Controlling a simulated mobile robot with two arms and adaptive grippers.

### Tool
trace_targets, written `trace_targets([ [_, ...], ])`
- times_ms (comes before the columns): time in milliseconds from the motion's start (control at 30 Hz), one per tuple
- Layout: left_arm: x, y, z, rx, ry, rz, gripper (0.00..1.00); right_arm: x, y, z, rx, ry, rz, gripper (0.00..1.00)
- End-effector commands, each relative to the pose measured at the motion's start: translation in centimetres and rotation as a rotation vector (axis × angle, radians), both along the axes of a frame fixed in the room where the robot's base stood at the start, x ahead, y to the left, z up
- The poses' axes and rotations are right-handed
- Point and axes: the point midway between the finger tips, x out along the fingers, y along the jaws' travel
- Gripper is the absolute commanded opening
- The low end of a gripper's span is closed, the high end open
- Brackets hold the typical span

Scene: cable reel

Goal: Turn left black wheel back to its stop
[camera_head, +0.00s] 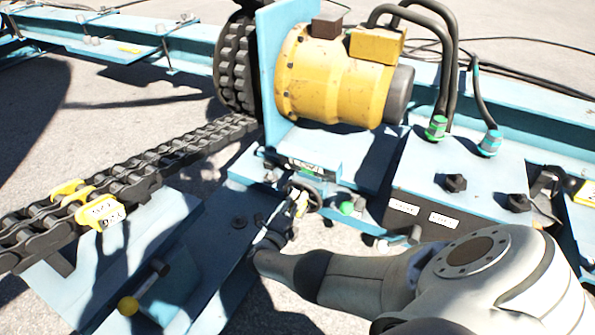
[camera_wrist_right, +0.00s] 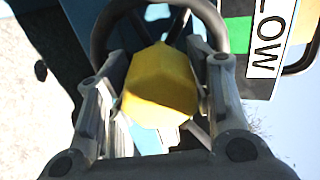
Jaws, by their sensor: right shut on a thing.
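The left black wheel (camera_head: 317,197) is a small dark ring on the blue frame, below the yellow motor in the head view. In the right wrist view its black rim (camera_wrist_right: 237,22) arches behind a yellow faceted block (camera_wrist_right: 160,87). My right gripper (camera_head: 296,206) reaches the wheel from below. Its two fingers stand on either side of the yellow block and are shut on it. The block and fingers hide the middle of the wheel and its lower rim. My left gripper is not in view.
A label reading "LOW" with a green field (camera_wrist_right: 237,35) lies right of the wheel. The yellow motor (camera_head: 330,78) stands behind it. A blue box with black knobs (camera_head: 455,183) is to the right. A heavy chain (camera_head: 170,152) runs at the left.

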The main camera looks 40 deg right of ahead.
Motion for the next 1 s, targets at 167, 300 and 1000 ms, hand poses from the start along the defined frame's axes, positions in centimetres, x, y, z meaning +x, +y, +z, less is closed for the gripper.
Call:
trace_targets([
  [167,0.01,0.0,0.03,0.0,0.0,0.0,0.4,-0.06,0.05,-0.08,-0.006,0.02,-0.001,0.05],
  [300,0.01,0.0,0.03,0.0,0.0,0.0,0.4,-0.07,0.05,-0.1,-0.008,0.024,-0.001,0.05],
  [1000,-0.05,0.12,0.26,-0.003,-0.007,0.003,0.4,-0.02,0.06,-0.04,-0.007,0.02,0.0,0.68],
])
